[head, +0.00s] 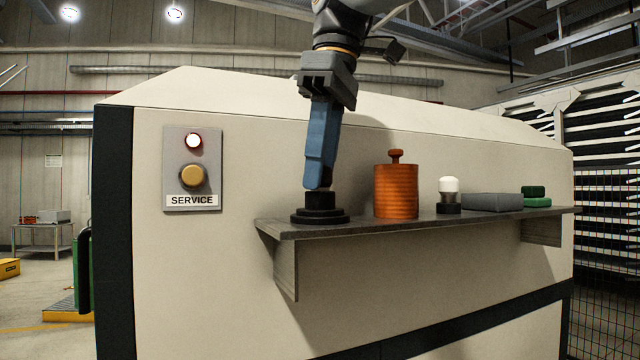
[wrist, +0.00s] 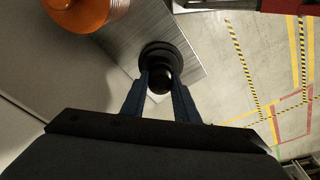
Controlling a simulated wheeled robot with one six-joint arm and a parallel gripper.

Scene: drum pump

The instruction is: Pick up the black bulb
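The black bulb (wrist: 160,82) has a dark rounded top and sits on a round, stepped black base (head: 320,216). It stands upright at the left end of the grey shelf (head: 370,226). My gripper (head: 320,186) points down from above, its blue fingertips at about the height of the black top. In the wrist view the two fingers (wrist: 160,85) are spread, one on each side of the bulb. I see no clear grip on it; whether the tips touch its sides is hard to tell.
An orange ribbed canister (head: 396,190) stands just right of my gripper. Further right are a white-topped black piece (head: 448,194), a grey block (head: 492,202) and green pieces (head: 536,196). A service panel (head: 192,168) is on the wall at left.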

